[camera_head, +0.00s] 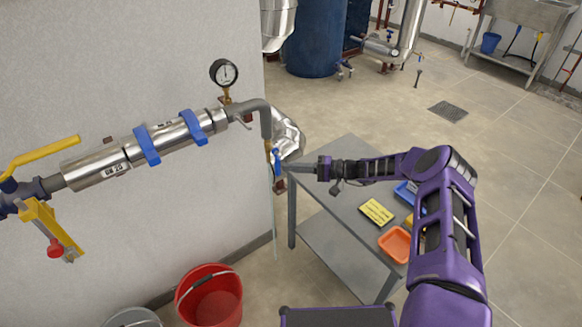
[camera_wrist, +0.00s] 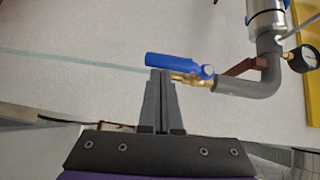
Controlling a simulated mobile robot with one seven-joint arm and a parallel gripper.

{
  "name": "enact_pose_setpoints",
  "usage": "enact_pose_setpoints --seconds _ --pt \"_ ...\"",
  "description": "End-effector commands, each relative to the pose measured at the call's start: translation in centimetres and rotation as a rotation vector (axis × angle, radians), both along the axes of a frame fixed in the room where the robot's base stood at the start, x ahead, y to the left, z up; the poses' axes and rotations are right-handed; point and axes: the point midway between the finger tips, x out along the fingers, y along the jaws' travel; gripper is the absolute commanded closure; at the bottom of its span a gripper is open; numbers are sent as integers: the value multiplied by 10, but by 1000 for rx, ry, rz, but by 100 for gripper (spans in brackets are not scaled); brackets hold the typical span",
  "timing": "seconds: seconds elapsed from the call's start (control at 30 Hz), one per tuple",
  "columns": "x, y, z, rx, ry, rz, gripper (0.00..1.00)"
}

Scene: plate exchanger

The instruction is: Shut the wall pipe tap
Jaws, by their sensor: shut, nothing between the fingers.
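The wall pipe tap (camera_head: 277,162) is a small brass tap with a blue lever, at the lower end of the grey pipe bend. A thin pale stream (camera_head: 275,220) runs down from it. In the wrist view, the blue lever (camera_wrist: 178,66) lies roughly in line with the tap's outlet and the stream (camera_wrist: 70,63). My gripper (camera_head: 293,168) is shut and empty, just right of the tap in the head view. In the wrist view, its fingertips (camera_wrist: 161,75) overlap the lever's lower edge, hiding part of the brass outlet. I cannot tell whether they touch.
A pressure gauge (camera_head: 224,73) stands on the pipe. A red bucket (camera_head: 209,297) stands on the floor. A grey table (camera_head: 345,215) with an orange tray (camera_head: 396,244) is below my arm.

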Motion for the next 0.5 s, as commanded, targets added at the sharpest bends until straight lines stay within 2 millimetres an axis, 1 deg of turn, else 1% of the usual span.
enact_pose_setpoints --seconds 0.17,0.5 --pt "-4 -31 2 -2 0 -6 100" --pt "-16 -114 7 -2 -1 -8 100"
